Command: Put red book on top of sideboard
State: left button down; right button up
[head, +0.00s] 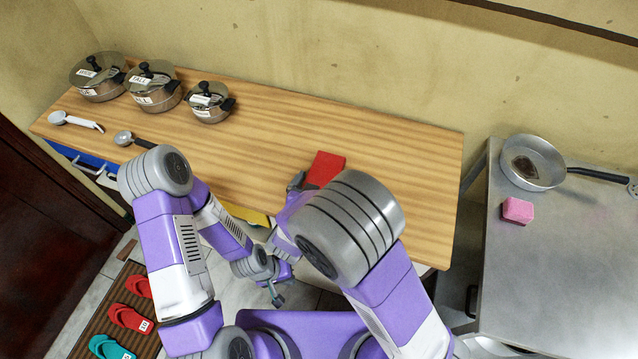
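The red book (326,167) is at the right part of the wooden top of the sideboard (400,160); its near side is hidden by my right arm. My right gripper (297,182) is at the book's left edge, mostly hidden behind my arm. I cannot tell whether it touches or grips the book, or whether the book rests fully on the wood. My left gripper (277,294) is low in front of the sideboard, away from the book, with no object visible in it; its finger gap is too small to tell.
Several lidded pots, including one pot (210,101), stand at the sideboard's left end, with a white ladle (76,121) and a dark-handled ladle (135,140). The middle of the top is clear. A metal table (560,270) at right holds a pan (532,162) and a pink sponge (517,210).

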jog(key=shift+r, duration=0.2)
jog(key=shift+s+a+r, duration=0.2)
jog(key=shift+s, duration=0.1)
jog(key=p+v, duration=0.4)
jog(key=v, duration=0.7)
jog(key=shift+s, duration=0.15)
